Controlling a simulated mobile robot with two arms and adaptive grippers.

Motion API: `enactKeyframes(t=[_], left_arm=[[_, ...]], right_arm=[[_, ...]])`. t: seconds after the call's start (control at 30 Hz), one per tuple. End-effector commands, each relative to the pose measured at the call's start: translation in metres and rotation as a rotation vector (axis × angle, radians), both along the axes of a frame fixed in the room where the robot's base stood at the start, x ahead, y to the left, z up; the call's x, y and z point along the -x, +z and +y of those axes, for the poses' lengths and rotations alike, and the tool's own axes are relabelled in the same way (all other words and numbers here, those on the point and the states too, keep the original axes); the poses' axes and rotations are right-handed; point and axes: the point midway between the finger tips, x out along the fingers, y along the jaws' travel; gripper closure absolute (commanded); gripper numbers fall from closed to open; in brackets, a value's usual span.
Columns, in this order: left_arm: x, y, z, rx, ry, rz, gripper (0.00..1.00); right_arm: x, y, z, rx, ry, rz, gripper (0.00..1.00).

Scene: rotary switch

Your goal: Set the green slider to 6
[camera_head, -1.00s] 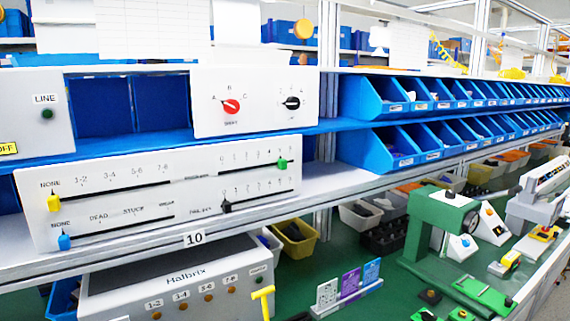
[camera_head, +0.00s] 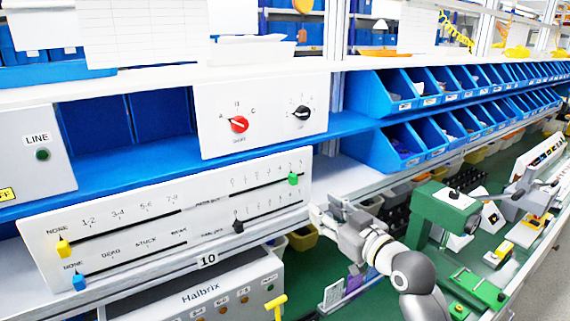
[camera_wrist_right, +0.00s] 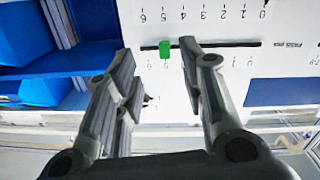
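The green slider (camera_head: 293,179) sits near the right end of the upper right slot on the white slider panel (camera_head: 140,207). It also shows in the right wrist view (camera_wrist_right: 165,49), where the panel appears upside down and the slider lines up with about the 5 mark, one mark short of 6. My right gripper (camera_wrist_right: 159,52) is open, its two fingers in front of the panel to either side of the slider, with no contact seen. In the head view my right gripper (camera_head: 320,213) is at the panel's right end, below the slider. My left gripper is out of view.
A black slider (camera_head: 238,226) is in the slot below; yellow (camera_head: 63,247) and blue (camera_head: 79,282) sliders are at the left. A panel with red (camera_head: 238,124) and black knobs stands above. Blue bins (camera_head: 372,92) line the shelf to the right.

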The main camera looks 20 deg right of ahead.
Motion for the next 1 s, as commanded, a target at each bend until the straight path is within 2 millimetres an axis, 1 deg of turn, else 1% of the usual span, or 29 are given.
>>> enactKeyframes(t=[0.03, 0.1, 0.2, 0.27, 0.37, 0.6, 0.7, 0.83, 1.0], left_arm=[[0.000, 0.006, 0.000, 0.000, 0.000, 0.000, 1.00], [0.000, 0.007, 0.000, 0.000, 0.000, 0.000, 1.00], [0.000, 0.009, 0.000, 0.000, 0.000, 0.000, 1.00], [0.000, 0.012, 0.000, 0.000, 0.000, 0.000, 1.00], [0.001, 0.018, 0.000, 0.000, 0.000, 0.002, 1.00], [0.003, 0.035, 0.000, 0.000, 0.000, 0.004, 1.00], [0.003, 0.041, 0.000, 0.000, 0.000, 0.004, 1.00], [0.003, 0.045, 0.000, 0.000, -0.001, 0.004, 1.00], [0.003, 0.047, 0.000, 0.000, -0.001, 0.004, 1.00]], right_arm=[[0.000, 0.016, -0.002, -0.056, 0.011, -0.013, 0.62], [0.001, 0.025, -0.003, -0.114, 0.024, -0.020, 0.62], [-0.002, 0.030, -0.003, -0.149, 0.033, -0.025, 0.62], [-0.008, 0.031, -0.002, -0.153, 0.034, -0.025, 0.62], [-0.022, 0.032, 0.001, -0.154, 0.034, -0.024, 0.62], [-0.067, 0.032, 0.007, -0.151, 0.034, -0.024, 0.62], [-0.082, 0.031, 0.010, -0.149, 0.033, -0.024, 0.62], [-0.096, 0.030, 0.011, -0.148, 0.034, -0.024, 0.62], [-0.104, 0.028, 0.013, -0.145, 0.033, -0.024, 0.62]])
